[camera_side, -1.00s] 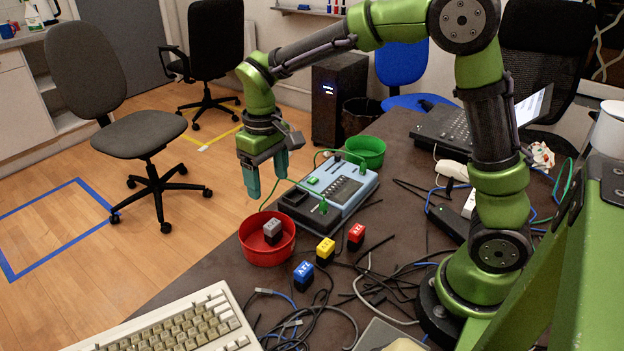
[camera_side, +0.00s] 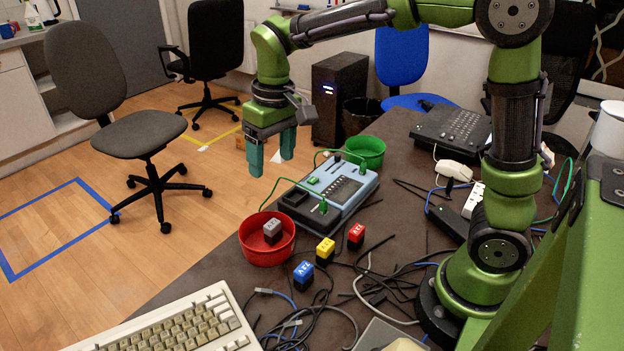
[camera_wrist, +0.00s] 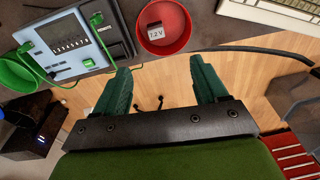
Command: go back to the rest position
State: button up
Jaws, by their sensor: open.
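My gripper (camera_side: 271,166) hangs in the air beyond the table's far left edge, higher than the red bowl and the blue device. Its two teal fingers point down, are apart and hold nothing. In the wrist view my gripper (camera_wrist: 160,85) also shows open, with only floor between the fingers.
A red bowl (camera_side: 262,256) holds a grey block (camera_side: 272,228). A blue-grey device (camera_side: 340,192) with green cables stands beside a green bowl (camera_side: 374,150). Blue (camera_side: 303,273), yellow (camera_side: 325,250) and red (camera_side: 356,235) blocks sit among loose cables near a keyboard (camera_side: 185,325).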

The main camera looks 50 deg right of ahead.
jog(key=s+d+r+m+t, duration=0.1)
jog(key=s+t, duration=0.2)
jog(key=s, duration=0.4)
jog(key=s+d+r+m+t+y, duration=0.1)
jog(key=s+d+r+m+t, duration=0.1)
jog(key=s, duration=0.6)
jog(key=shift+t, duration=0.7)
